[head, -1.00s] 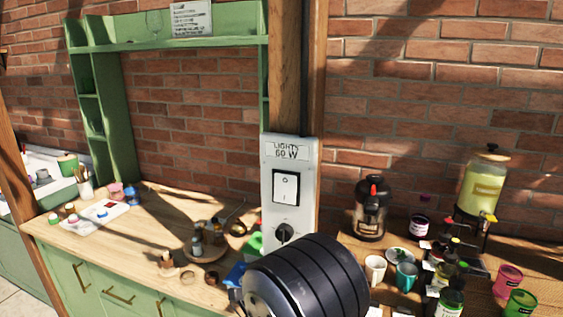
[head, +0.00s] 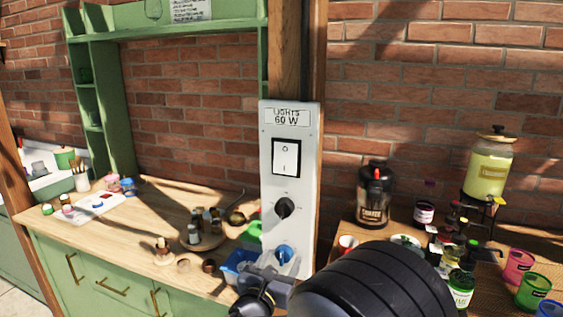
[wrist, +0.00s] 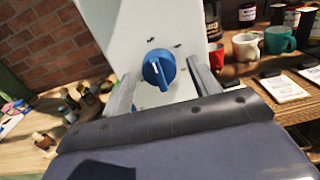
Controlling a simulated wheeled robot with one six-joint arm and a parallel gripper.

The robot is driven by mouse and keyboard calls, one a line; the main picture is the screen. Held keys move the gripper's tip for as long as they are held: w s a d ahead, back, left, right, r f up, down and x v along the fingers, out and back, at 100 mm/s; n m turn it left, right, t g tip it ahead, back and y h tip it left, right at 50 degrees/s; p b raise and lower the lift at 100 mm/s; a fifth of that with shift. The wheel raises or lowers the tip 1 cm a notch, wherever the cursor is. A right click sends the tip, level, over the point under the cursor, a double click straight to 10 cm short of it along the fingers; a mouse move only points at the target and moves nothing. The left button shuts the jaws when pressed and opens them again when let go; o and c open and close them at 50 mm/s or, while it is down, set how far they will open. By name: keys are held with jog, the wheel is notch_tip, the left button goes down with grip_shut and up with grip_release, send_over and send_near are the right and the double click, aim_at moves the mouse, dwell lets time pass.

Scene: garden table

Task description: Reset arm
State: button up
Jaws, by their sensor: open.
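My gripper (wrist: 162,85) is open in the wrist view, with one finger on each side of a blue knob (wrist: 158,70) on a white panel. The fingers look apart from the knob, and nothing is held. In the head view my gripper (head: 283,262) is at the panel's lower end, partly hidden by my dark arm. The blue knob (head: 284,254) shows just behind it. The white panel (head: 267,215), labelled "LIGHTS 60 W", hangs on a wooden post. It also carries a white rocker switch (head: 286,158) and a black knob (head: 284,208).
A left wooden counter (head: 140,215) holds several small bottles and a blue bin (head: 238,264). The right table has a black kettle-like jar (head: 375,195), a yellow drink dispenser (head: 489,172), cups and bottles close to my arm. Open air lies in front of the panel.

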jog(key=v, duration=0.8)
jog(key=shift+b, duration=0.45)
jog(key=shift+s, duration=0.1)
